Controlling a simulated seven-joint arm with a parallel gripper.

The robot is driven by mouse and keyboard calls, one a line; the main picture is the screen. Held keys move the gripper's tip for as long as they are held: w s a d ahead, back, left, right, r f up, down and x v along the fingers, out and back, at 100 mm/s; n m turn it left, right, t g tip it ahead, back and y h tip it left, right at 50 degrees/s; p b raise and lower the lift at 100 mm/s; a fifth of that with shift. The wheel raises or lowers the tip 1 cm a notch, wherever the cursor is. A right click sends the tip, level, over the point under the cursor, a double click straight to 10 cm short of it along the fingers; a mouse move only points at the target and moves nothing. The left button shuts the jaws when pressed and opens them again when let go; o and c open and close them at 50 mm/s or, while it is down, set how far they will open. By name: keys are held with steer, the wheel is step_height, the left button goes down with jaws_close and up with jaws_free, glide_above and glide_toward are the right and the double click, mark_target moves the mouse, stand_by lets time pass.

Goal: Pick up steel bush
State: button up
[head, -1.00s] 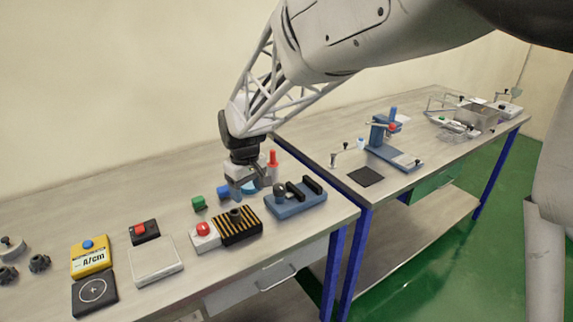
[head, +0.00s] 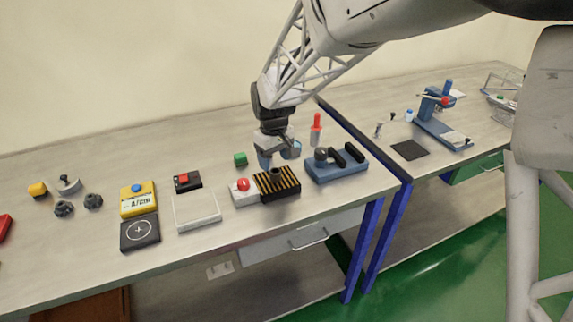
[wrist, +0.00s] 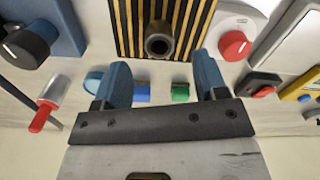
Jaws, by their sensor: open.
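The steel bush (head: 274,173) looks like a short dark grey ring standing on a black-and-yellow striped block. In the wrist view the bush (wrist: 160,40) shows its round open end, ahead of my fingers and roughly midway between them. My gripper (head: 277,160) is open and empty, with its blue fingers just behind and above the striped block (head: 291,189). In the wrist view my gripper (wrist: 161,72) has its two fingertips apart on either side, short of the bush. The bush does not appear to be touched by either finger.
A white box with a red knob (head: 243,190) stands directly left of the striped block. A blue fixture with a dark knob (head: 338,168) stands to the right. A red-handled tool (head: 316,130) and a green block (head: 240,159) are behind. Bench is clear near the front edge.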

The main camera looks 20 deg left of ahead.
mark_target(275, 172)
steer(key=shift+f, duration=0.25)
steer(key=shift+f, duration=2.6)
steer(key=c, duration=1.1)
steer(key=shift+r, duration=0.2)
